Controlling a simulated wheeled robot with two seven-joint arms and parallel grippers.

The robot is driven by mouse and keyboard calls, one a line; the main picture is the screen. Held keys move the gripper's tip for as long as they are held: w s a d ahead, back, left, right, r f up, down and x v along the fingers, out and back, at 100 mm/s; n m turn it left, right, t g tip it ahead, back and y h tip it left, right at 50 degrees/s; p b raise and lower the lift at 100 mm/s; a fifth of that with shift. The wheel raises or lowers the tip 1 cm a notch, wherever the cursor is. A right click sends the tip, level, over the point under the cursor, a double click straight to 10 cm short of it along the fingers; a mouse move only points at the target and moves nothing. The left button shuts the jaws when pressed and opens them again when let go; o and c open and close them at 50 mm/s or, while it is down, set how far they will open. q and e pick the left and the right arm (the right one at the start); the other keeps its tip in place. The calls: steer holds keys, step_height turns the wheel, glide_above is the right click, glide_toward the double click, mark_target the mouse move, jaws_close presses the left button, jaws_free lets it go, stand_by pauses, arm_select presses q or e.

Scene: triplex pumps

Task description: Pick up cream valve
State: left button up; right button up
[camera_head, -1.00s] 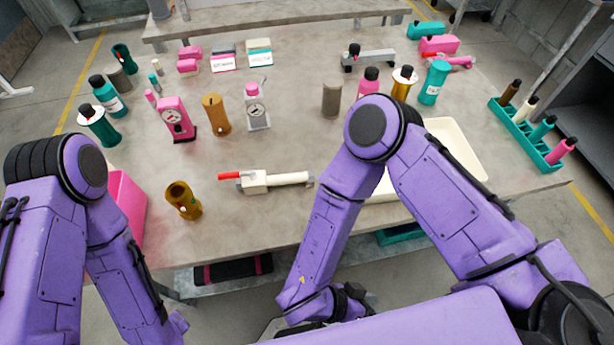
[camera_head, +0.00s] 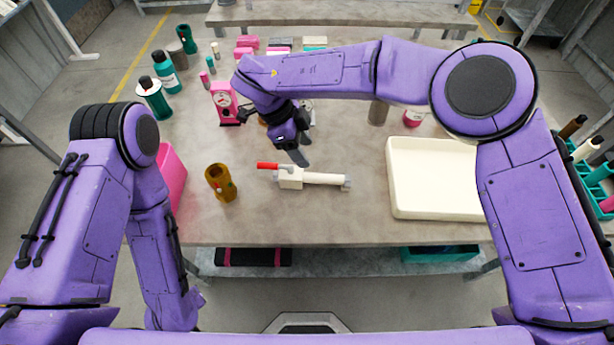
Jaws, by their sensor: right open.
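The cream valve (camera_head: 318,179) lies on its side on the near middle of the table. It has a cream block and pipe, a red lever handle (camera_head: 268,166) at its left, and a grey end at its right. My right gripper (camera_head: 274,137) is open and empty above the table, just behind the valve. One dark fingertip is close above the valve's block in the picture; I see no grip on it. My left arm hangs at the table's left front, and its gripper does not show.
A brown cylinder (camera_head: 220,183) stands left of the valve, and a pink bin (camera_head: 171,178) is farther left. An empty cream tray (camera_head: 432,205) lies to the right. Teal bottles and a pink gauge unit (camera_head: 223,98) stand behind. My right arm hides part of the back.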

mark_target(319, 176)
steer(key=x, duration=1.1)
steer(key=shift+f, duration=0.4)
jaws_close()
